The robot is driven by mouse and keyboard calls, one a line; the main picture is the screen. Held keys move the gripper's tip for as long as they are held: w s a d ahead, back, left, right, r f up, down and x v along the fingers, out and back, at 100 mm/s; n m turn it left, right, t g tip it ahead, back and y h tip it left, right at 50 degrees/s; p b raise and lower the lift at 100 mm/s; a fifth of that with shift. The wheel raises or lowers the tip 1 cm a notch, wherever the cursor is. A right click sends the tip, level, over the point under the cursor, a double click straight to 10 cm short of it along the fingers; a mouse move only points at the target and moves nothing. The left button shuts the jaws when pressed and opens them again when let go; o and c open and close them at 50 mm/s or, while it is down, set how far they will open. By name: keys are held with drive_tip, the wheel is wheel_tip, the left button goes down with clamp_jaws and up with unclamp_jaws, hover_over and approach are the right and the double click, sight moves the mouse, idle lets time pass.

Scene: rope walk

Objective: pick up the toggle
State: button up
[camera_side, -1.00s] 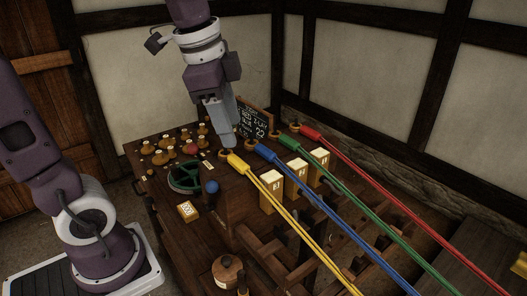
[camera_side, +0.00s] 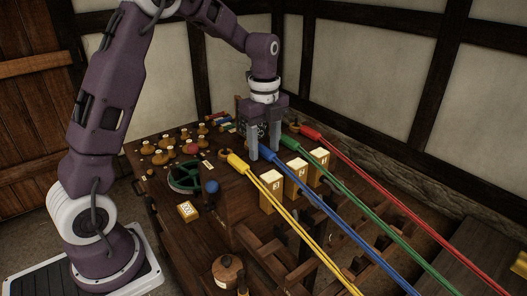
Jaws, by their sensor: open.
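I cannot clearly make out which piece is the toggle. My gripper (camera_side: 264,153) is open and points down over the back of the wooden bench. Its two fingers stand apart, one on each side of the thick end of the blue rope (camera_side: 318,203). I see nothing gripped between them; whether they touch the rope end is too small to tell. The yellow rope (camera_side: 272,193) runs to the left of it, and the green rope (camera_side: 348,191) and red rope (camera_side: 385,180) to the right. The ring at the blue rope's end is hidden by my gripper.
Three pale numbered blocks (camera_side: 296,179) stand among the ropes. A green wheel (camera_side: 185,178), a blue ball (camera_side: 212,186) and several brass knobs (camera_side: 160,157) are at the left. Small coloured pieces (camera_side: 222,119) lie at the back. A round wooden pot (camera_side: 228,270) stands in front.

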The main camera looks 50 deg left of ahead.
sight(264, 148)
clamp_jaws()
wheel_tip(264, 148, up, 10)
idle(0.4)
drive_tip(key=shift+r, duration=0.1)
